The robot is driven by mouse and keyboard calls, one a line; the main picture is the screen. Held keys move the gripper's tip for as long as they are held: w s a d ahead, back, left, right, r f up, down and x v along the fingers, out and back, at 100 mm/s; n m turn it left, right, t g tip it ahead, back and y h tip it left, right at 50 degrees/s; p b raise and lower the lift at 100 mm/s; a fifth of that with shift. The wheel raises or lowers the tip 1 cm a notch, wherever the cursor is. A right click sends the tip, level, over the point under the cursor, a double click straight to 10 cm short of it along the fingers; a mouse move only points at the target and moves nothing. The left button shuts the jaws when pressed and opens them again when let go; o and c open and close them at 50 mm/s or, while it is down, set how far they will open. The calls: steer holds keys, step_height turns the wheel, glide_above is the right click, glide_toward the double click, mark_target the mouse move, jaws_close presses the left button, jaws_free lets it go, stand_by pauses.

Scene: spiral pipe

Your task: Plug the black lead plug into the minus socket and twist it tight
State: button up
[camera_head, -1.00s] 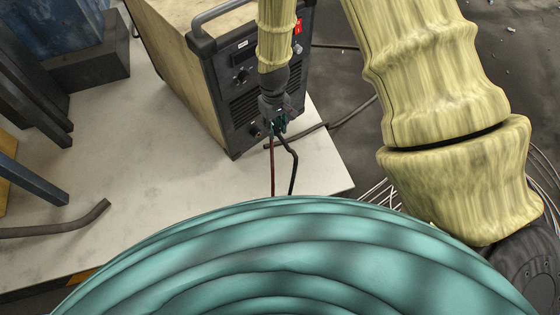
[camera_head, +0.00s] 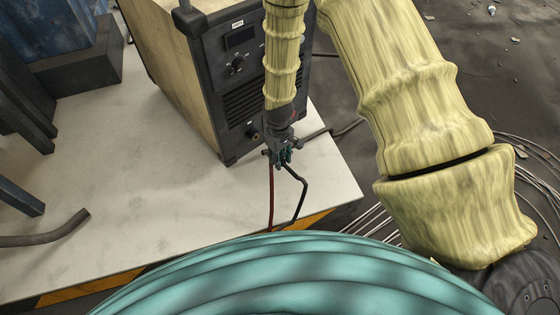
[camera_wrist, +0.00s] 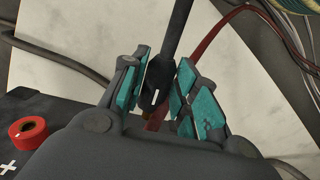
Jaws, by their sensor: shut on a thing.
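My gripper (camera_head: 284,152) is in front of the lower part of a welding machine's front panel in the head view. In the wrist view its teal-padded fingers (camera_wrist: 161,92) are shut on the black lead plug (camera_wrist: 154,86), a dark body with a white mark and a brass-coloured tip. The black lead (camera_head: 302,195) hangs from the gripper. The red plus socket (camera_wrist: 28,131), with a plus sign beside it, shows at lower left in the wrist view. The minus socket cannot be made out; my gripper's body covers much of the panel there.
The welding machine (camera_head: 238,95) stands on a pale table (camera_head: 130,200). A red lead (camera_head: 271,200) hangs beside the black one. Dark metal parts stand at the left, with a bent grey rod (camera_head: 50,236). A large teal coil (camera_head: 290,280) fills the bottom foreground.

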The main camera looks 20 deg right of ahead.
steer(key=shift+r+p, duration=0.15)
steer(key=shift+p, duration=0.3)
steer(key=shift+w+a, duration=0.35)
steer(key=shift+w, duration=0.55)
steer(key=shift+w+a, duration=0.3)
steer(key=shift+w, duration=0.6)
steer(key=shift+w+a, duration=0.35)
steer(key=shift+w, duration=0.55)
steer(key=shift+w+a+p, duration=0.15)
steer(key=shift+w+a, duration=0.15)
steer(key=shift+w, duration=0.55)
steer(key=shift+w+a+p, duration=0.15)
steer(key=shift+w+a, duration=0.15)
steer(key=shift+w, duration=0.5)
steer(key=shift+d+f+y+p, duration=0.1)
steer(key=shift+f+y+p, duration=0.1)
steer(key=shift+y+p, duration=0.3)
steer(key=shift+s+f+g+y, duration=0.15)
steer(key=shift+g+y, duration=0.25)
steer(key=shift+y, duration=0.3)
jaws_close()
steer(key=shift+f+y+b, duration=0.1)
steer(key=shift+y+b, duration=0.35)
steer(key=shift+y, duration=0.15)
steer(key=shift+g, duration=0.3)
steer(key=shift+f+g+y+b, duration=0.2)
steer(key=shift+g+y+b, duration=0.1)
steer(key=shift+y+b, duration=0.6)
